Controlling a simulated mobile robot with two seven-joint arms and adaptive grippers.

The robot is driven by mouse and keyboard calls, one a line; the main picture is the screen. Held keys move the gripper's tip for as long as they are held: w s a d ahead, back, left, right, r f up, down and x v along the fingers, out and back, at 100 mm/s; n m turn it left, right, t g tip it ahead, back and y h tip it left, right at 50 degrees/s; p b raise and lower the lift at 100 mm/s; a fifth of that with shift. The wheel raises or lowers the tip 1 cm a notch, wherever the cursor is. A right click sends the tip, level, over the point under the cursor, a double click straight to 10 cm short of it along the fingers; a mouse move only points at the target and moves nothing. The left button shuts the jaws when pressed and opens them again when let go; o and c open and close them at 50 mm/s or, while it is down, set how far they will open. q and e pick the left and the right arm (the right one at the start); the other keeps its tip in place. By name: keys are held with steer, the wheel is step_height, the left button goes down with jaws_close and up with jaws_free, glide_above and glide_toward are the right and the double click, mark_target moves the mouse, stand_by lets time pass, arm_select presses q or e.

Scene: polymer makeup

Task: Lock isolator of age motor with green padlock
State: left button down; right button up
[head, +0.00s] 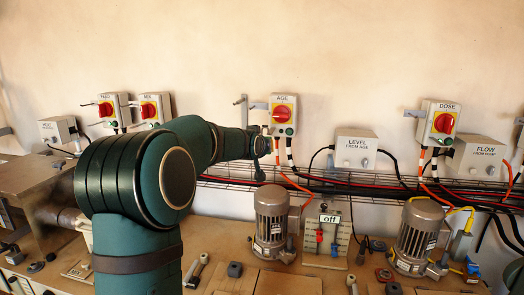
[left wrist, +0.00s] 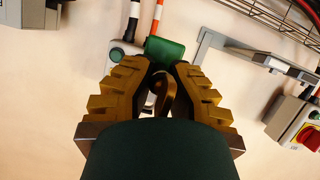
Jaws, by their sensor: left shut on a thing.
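The AGE isolator (head: 284,115) is a grey wall box with a red rotary handle on yellow. My left gripper (head: 269,142) is at its lower left in the head view. In the left wrist view, my left gripper (left wrist: 163,72) is shut on the green padlock (left wrist: 165,50). The padlock's curved metal shackle (left wrist: 162,88) shows between the fingers. A grey box with a green button (left wrist: 118,54) is partly hidden behind the fingers. I cannot tell whether the padlock touches it. My right gripper is not in view.
A wall bracket (head: 241,104) sticks out left of the AGE isolator. A cable tray (head: 350,190) runs below. The motor (head: 270,226) and a stand with an "off" sign (head: 329,218), holding red and blue items, are on the bench. The DOSE isolator (head: 440,122) is farther right.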

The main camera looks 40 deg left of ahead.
arm_select(q)
steer(key=shift+w+a+b, duration=0.4)
steer(key=shift+w+b, duration=0.15)
steer(key=shift+w, duration=0.1)
steer(key=c, duration=1.1)
jaws_free()
steer(key=shift+o, duration=0.2)
step_height(320, 180, up, 10)
steer(key=shift+r, duration=0.1)
